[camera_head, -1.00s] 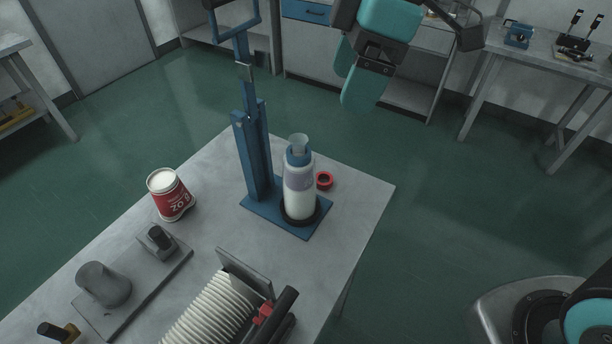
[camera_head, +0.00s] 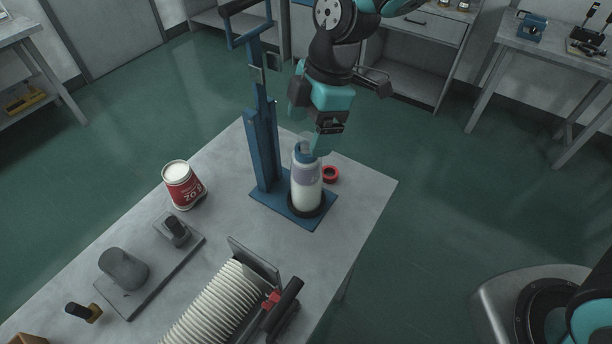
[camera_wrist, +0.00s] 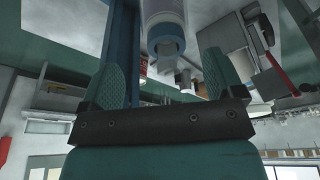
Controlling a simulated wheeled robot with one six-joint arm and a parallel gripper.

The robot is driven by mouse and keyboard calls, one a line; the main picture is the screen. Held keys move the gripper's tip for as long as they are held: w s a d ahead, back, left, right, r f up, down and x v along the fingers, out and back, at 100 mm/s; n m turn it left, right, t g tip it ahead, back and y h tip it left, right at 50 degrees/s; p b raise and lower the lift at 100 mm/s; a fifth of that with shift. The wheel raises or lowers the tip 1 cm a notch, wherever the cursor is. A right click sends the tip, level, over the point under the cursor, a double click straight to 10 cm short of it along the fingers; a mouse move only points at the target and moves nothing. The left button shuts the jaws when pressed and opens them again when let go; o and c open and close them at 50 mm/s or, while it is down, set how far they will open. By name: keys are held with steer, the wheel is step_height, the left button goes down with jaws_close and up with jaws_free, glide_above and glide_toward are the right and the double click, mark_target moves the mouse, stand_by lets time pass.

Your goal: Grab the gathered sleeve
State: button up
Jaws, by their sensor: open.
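The gathered sleeve (camera_head: 306,188) is a clear-and-white wrapped column with a blue band near its top. It stands upright in a dark ring on the blue press base (camera_head: 278,207). Its pinched, translucent top end (camera_head: 305,140) sticks up above the band and also shows in the wrist view (camera_wrist: 167,54). My gripper (camera_wrist: 164,68) is open and empty, with its two teal fingers on either side of that end in the wrist view. In the head view a finger is right by the top and partly overlaps it. I cannot tell whether it touches.
The blue press column (camera_head: 262,140) stands close left of the sleeve. A red ring (camera_head: 330,174) lies to its right. A red and white tub (camera_head: 183,186), a grey plate with two posts (camera_head: 150,275) and a ribbed white stack (camera_head: 212,305) occupy the table's left and front.

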mark_target(307, 141)
steer(key=shift+s+a+f+p, duration=0.15)
steer(key=shift+s+f+p, duration=0.1)
steer(key=shift+f+p, duration=0.15)
steer(key=p+x, duration=0.1)
steer(key=x, duration=0.3)
steer(key=shift+s+f+p, duration=0.15)
steer(key=shift+s+p, duration=0.05)
steer(key=shift+p, duration=0.15)
steer(key=c, duration=1.2)
steer(key=shift+c, duration=0.2)
